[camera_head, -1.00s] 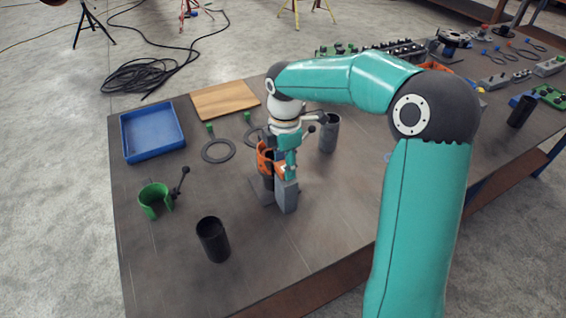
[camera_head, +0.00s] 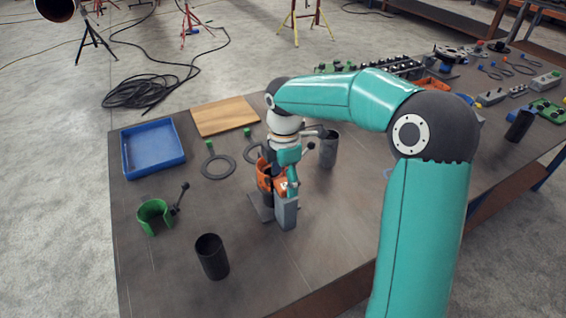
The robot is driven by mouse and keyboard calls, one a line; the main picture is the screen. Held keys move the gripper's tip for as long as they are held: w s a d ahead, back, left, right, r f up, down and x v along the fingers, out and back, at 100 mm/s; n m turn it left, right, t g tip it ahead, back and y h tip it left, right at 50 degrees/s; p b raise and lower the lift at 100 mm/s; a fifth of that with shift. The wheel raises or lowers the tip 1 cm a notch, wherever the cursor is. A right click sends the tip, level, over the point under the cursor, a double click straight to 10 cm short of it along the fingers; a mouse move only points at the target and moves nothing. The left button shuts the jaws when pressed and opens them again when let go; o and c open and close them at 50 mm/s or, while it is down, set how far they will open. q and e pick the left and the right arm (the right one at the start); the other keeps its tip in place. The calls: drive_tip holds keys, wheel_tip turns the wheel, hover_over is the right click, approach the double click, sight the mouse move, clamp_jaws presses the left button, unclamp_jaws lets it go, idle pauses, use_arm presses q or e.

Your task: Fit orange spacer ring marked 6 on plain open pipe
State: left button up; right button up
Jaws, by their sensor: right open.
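An orange ring (camera_head: 264,176) with a C-shaped wall sits around the upper part of a dark upright pipe on a grey base plate (camera_head: 257,208). Its marking is too small to read. My right gripper (camera_head: 287,184) is open and points down at the ring's right side, hiding part of it. I cannot tell whether its fingers touch the ring. A grey block (camera_head: 286,212) stands just in front of the pipe. My left gripper is not in view.
A black open tube (camera_head: 212,257) stands at the front, a grey tube (camera_head: 328,150) behind right. A blue tray (camera_head: 125,158), wooden board (camera_head: 224,116) and flat grey ring (camera_head: 218,167) lie behind. The table's front middle is clear.

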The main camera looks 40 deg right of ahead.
wheel_tip(320, 180, up, 11)
wheel_tip(320, 180, up, 10)
drive_tip(key=p, duration=0.9)
hover_over(284, 183)
drive_tip(key=shift+f, duration=0.3)
